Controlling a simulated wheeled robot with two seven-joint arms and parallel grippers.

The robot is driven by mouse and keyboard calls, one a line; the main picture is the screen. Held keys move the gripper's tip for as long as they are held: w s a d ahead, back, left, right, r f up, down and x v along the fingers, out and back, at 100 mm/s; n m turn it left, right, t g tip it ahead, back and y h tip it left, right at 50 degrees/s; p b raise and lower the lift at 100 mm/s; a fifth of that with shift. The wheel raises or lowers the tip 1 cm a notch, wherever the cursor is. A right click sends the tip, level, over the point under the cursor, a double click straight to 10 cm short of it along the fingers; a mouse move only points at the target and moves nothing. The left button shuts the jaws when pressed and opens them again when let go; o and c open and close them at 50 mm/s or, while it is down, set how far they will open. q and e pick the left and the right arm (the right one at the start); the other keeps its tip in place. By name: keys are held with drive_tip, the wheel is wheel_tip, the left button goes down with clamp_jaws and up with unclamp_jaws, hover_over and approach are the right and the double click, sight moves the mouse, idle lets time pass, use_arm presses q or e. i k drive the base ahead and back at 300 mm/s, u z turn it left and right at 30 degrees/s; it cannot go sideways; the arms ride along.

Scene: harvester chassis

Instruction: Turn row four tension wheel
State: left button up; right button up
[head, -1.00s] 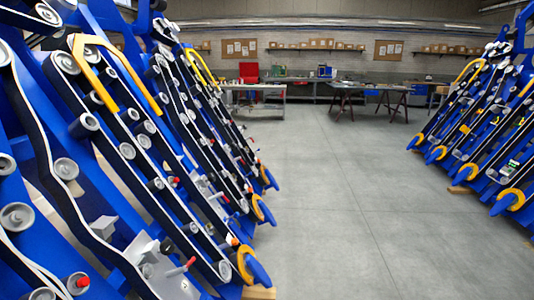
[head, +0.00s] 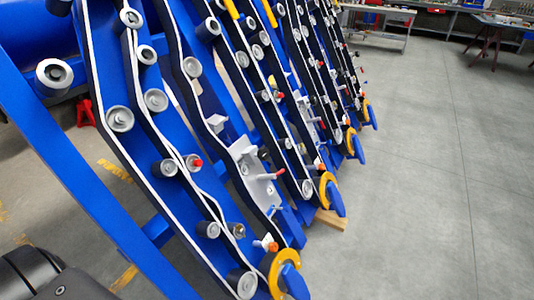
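The blue harvester rows with black belts (head: 150,120) slant down from upper left to lower right in the head view. Grey wheels and rollers line each belt, such as a large grey wheel (head: 120,118) on the nearest row. A red-capped roller (head: 194,162) sits lower on that row. A red-tipped handle (head: 279,173) sticks out from a grey bracket (head: 255,170). An orange-tipped part (head: 270,246) is near the nearest row's lower end. I cannot tell which wheel is row four's tension wheel. Neither gripper is in view.
Yellow and blue discs (head: 284,273) stick out at the rows' lower ends. A wooden block (head: 331,219) lies on the floor there. Grey floor (head: 430,190) is clear to the right. Work tables (head: 495,25) stand at the back. A red stand (head: 85,112) is at left.

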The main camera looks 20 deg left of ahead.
sight(263, 154)
drive_tip(key=u, duration=1.15)
drive_tip(key=k, duration=0.1)
drive_tip(key=z, duration=0.1)
